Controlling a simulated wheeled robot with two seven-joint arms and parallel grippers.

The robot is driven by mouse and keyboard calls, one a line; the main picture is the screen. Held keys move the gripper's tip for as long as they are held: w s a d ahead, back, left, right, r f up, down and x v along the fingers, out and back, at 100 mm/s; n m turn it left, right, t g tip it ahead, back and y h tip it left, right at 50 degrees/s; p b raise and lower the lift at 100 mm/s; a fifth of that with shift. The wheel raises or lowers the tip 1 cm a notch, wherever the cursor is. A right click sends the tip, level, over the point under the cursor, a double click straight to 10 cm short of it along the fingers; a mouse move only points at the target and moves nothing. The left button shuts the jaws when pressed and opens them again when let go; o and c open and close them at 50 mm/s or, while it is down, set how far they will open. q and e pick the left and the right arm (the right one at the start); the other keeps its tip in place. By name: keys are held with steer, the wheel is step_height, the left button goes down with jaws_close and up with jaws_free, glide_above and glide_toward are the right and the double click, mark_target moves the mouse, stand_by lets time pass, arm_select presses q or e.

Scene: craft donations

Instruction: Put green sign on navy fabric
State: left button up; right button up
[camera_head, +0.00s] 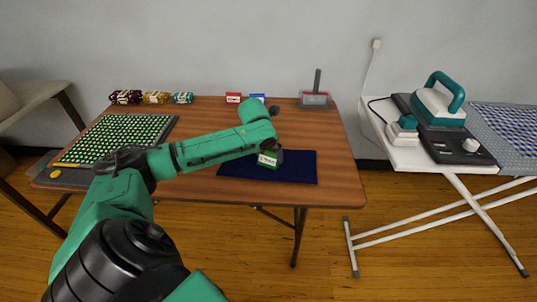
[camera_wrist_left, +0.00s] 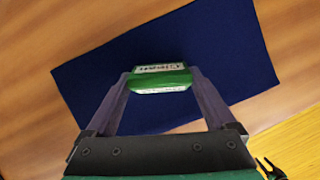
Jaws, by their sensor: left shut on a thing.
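The green sign (camera_head: 267,160) has a white lettered face and is held by my left gripper (camera_head: 269,154) over the navy fabric (camera_head: 300,168). In the left wrist view the green sign (camera_wrist_left: 160,78) sits between the two fingers of my left gripper (camera_wrist_left: 160,82), with the navy fabric (camera_wrist_left: 220,40) behind it. I cannot tell whether the sign touches the fabric. The fabric lies flat near the table's front edge, partly hidden by my arm.
A red sign (camera_head: 233,98) and a blue sign (camera_head: 257,97) stand at the back of the wooden table (camera_head: 335,140). A grey caddy (camera_head: 314,99) stands right of them. Yarn bundles (camera_head: 155,97) and a green dotted mat (camera_head: 118,138) are left. An ironing board (camera_head: 405,155) stands right.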

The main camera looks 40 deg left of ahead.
arm_select(q)
steer(key=shift+s+f, duration=0.1)
steer(key=shift+f, duration=0.2)
steer(key=shift+s+d+f, duration=0.1)
steer(key=shift+f, duration=0.05)
steer(key=shift+c, duration=0.7)
steer(key=o, duration=1.2)
steer(key=shift+f, duration=0.1)
steer(key=shift+c, duration=0.2)
steer(key=shift+w+a+f, duration=0.2)
steer(key=shift+r, duration=0.35)
steer(key=p+v, duration=0.1)
steer(key=v, duration=1.1)
steer(key=shift+r, duration=0.35)
